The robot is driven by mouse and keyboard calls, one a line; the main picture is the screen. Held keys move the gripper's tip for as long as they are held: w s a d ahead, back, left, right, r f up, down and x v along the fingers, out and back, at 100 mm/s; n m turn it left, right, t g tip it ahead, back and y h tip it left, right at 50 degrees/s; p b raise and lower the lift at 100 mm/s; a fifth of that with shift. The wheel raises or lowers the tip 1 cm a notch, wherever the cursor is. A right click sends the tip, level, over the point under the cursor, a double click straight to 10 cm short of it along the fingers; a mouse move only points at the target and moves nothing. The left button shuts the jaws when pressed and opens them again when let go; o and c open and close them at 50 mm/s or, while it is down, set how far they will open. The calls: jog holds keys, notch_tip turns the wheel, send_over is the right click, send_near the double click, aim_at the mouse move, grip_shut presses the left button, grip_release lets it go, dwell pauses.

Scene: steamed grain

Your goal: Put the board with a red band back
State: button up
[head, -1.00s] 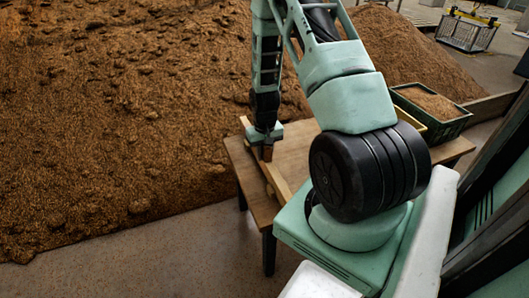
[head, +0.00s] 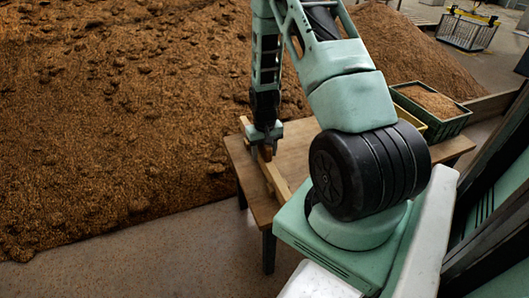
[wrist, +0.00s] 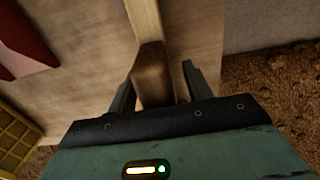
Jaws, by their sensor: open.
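My gripper (head: 264,152) is over the left end of the wooden table. In the wrist view my gripper (wrist: 160,92) is open, with one finger on each side of a brown wooden piece (wrist: 152,75). I cannot tell whether the fingers touch it. The piece stands at a pale wooden strip (wrist: 145,18), which also shows on the table in the head view (head: 275,180). A dark red shape (wrist: 25,38) is at the upper left of the wrist view. No red band shows on the piece between my fingers, and I cannot tell whether the red shape is one.
The wooden table (head: 294,143) stands beside a large bed of brown grain (head: 110,100). A green crate of grain (head: 432,103) is at the table's far right, with a yellow container (head: 437,128) beside it. My arm hides much of the table's middle.

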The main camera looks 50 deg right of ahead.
notch_tip(320, 180, up, 17)
jog(key=p, duration=0.3)
jog(key=shift+p, duration=0.35)
jog(key=w+a+r+n, duration=0.1)
jog(key=a+r+n, duration=0.25)
jog(key=a, duration=0.75)
jog(key=a+r+n, duration=0.3)
jog(key=a+r, duration=0.1)
jog(key=a, duration=0.8)
jog(key=s+a+r+n, duration=0.3)
jog(key=s+a+n, duration=0.1)
jog(key=s+a, duration=0.5)
jog(key=s+a+r+n, duration=0.2)
jog(key=s+a+n, duration=0.2)
jog(key=s+a, duration=0.45)
notch_tip(320, 180, up, 19)
jog(key=p, duration=1.8)
jog(key=shift+s+y+p, duration=0.15)
jog(key=shift+y+p, duration=0.15)
jog(key=shift+p, duration=0.1)
jog(key=shift+m, duration=0.25)
